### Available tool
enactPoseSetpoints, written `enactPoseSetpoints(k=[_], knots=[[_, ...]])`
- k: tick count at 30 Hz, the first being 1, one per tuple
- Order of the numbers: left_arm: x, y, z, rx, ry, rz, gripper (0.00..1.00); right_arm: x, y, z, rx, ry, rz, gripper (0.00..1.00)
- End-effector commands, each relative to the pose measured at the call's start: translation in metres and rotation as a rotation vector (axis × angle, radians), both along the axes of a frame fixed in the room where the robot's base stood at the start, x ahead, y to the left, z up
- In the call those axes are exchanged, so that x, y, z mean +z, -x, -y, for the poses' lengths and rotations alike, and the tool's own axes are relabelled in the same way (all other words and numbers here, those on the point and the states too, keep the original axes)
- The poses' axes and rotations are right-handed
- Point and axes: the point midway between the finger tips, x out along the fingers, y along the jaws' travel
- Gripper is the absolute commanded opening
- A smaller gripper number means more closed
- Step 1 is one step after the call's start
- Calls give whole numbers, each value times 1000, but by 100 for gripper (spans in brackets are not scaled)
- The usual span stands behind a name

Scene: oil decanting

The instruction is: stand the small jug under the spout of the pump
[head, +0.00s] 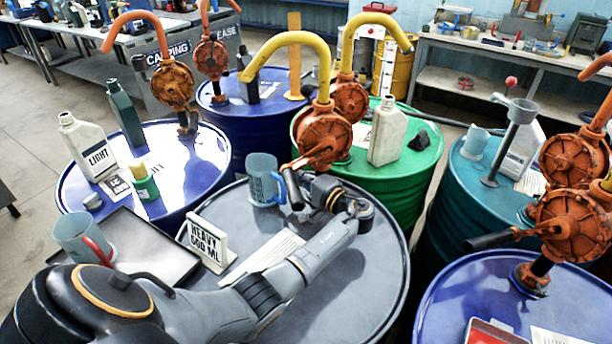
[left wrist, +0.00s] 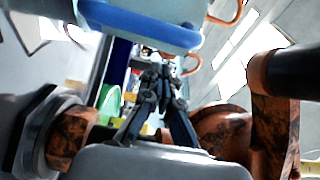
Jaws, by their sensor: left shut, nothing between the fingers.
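A pale blue jug with a blue handle (head: 262,178) stands upright on the grey drum (head: 372,268). A second pale jug with a red handle (head: 78,235) is at the left by a dark tray; I cannot tell which is smaller. The pump (head: 322,138) has a yellow spout (head: 290,40) arching left, its mouth above the blue-handled jug in the picture; exact alignment is unclear. My left gripper (head: 320,192) is just right of that jug, by the pump's handle. In the left wrist view, its fingers (left wrist: 163,66) are together and empty, below the blue handle (left wrist: 140,25). My right gripper is out of view.
A HEAVY sign (head: 207,245) and a paper sheet (head: 262,255) are on the grey drum. The pump's black crank handle (head: 292,188) hangs close to the jug. A LIGHT bottle (head: 88,150) stands on the blue drum. A white bottle (head: 388,132) stands on the green drum.

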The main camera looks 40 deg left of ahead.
Motion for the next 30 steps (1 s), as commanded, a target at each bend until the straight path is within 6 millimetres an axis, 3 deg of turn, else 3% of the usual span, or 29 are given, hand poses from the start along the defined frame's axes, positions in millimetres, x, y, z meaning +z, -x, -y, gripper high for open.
enactPoseSetpoints(k=[7, 17, 24, 30], knots=[[1, -3, -19, -1, -1, 0, 0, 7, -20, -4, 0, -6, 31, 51], [0, -3, -20, 0, 0, 1, 0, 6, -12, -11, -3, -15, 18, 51], [1, 15, -27, 0, 0, 0, 0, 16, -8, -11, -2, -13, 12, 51], [0, 15, -27, 0, 0, 1, 0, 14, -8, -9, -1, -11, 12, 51]])
